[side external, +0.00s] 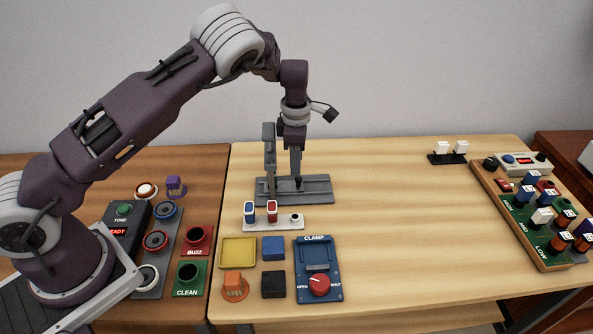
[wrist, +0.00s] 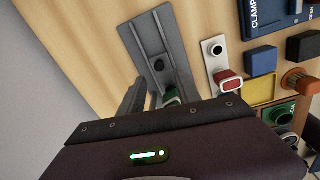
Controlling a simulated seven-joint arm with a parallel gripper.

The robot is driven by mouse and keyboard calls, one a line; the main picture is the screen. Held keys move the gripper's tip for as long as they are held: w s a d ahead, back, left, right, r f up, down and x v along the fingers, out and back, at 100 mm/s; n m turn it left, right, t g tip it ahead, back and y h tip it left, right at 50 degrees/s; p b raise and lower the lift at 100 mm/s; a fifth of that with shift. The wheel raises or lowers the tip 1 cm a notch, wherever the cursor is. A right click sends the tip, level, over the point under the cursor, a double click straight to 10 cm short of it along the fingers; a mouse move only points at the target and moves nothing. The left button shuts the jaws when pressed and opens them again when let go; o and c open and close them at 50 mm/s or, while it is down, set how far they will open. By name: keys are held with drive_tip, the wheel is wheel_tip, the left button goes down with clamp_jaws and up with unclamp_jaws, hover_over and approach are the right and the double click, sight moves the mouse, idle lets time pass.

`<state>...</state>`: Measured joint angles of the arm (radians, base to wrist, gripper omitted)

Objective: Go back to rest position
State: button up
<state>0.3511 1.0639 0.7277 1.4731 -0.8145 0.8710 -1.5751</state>
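My gripper (side external: 296,165) points down above a grey metal base plate (side external: 318,188) with a groove, close beside its upright grey post (side external: 269,155).
In front are a yellow tray (side external: 238,252), a blue block (side external: 273,248), a black block (side external: 273,284), an orange piece (side external: 234,285) and the blue clamp panel (side external: 318,256). A green panel with several knobs (side external: 530,220) stands at right. The table's middle right is clear.

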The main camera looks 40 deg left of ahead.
wheel_tip(320, 180, up, 2)
drive_tip(key=shift+s+r, duration=0.1)
drive_tip(key=s+d+r+m+t+h, duration=0.1)
drive_tip(key=s+d+r+m+h, duration=0.1)
drive_tip(key=s+r+m, duration=0.6)
drive_tip(key=s+d+r+m+t+h, duration=0.15)
drive_tip(key=s+r+m, duration=0.25)
drive_tip(key=s+r, duration=0.8)
drive_tip(key=s+r+m+t+y, duration=0.1)
drive_tip(key=s+r+m, duration=0.1)
drive_tip(key=s+m, duration=0.4)
drive_tip(key=s+r+m+t+y, duration=0.1)
drive_tip(key=s+r+m+y, duration=0.1)
drive_tip(key=s+m, duration=0.5)
drive_tip(key=s, duration=0.3)
drive_tip(key=shift+t, duration=0.35)
